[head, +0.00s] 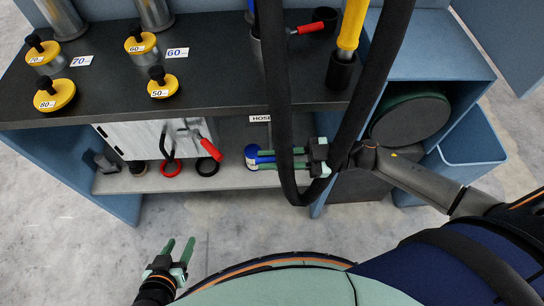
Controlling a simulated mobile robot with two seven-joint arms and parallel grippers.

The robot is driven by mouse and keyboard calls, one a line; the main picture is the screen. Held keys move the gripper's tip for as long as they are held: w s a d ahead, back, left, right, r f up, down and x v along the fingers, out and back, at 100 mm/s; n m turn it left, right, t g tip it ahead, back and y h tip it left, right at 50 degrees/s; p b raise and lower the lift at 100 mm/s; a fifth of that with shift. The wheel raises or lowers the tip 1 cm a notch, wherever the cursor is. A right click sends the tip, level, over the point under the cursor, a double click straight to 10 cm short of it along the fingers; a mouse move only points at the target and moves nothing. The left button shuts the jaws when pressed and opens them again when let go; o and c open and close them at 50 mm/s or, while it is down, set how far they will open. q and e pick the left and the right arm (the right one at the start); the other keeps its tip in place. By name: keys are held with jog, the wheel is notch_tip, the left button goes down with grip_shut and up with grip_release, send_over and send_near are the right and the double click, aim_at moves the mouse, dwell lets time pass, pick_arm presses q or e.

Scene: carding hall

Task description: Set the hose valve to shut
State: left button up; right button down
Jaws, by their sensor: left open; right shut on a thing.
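A label reading HOSE (260,118) sits at the shelf opening under the black bench. Below it, a blue round part (252,154) stands on the grey lower shelf; it may be the hose valve, but its handle position cannot be made out. My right gripper (264,160) reaches in from the right with its green fingers shut on this blue part, partly covering it. My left gripper (181,250) is open and empty, low in front of the shelf, over the floor.
A black hose (374,90) hangs in a loop in front of my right gripper. A red-handled clamp (208,148) and black and red rings stand left on the lower shelf (225,182). Yellow-topped weights (54,94) stand on the bench (215,85). A blue bin (474,145) is at right.

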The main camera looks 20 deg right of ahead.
dwell(0.6)
pick_arm(q)
jog(key=shift+w+d+f+b, duration=0.3)
jog(key=shift+d+b, duration=0.2)
jog(key=shift+b, duration=0.3)
pick_arm(e)
jog(key=w+d, duration=0.2)
jog(key=w, duration=0.4)
jog(key=shift+w, duration=0.15)
jog(key=c, duration=0.8)
grip_release()
pick_arm(q)
jog(key=shift+f, duration=0.1)
jog(key=shift+a, duration=0.1)
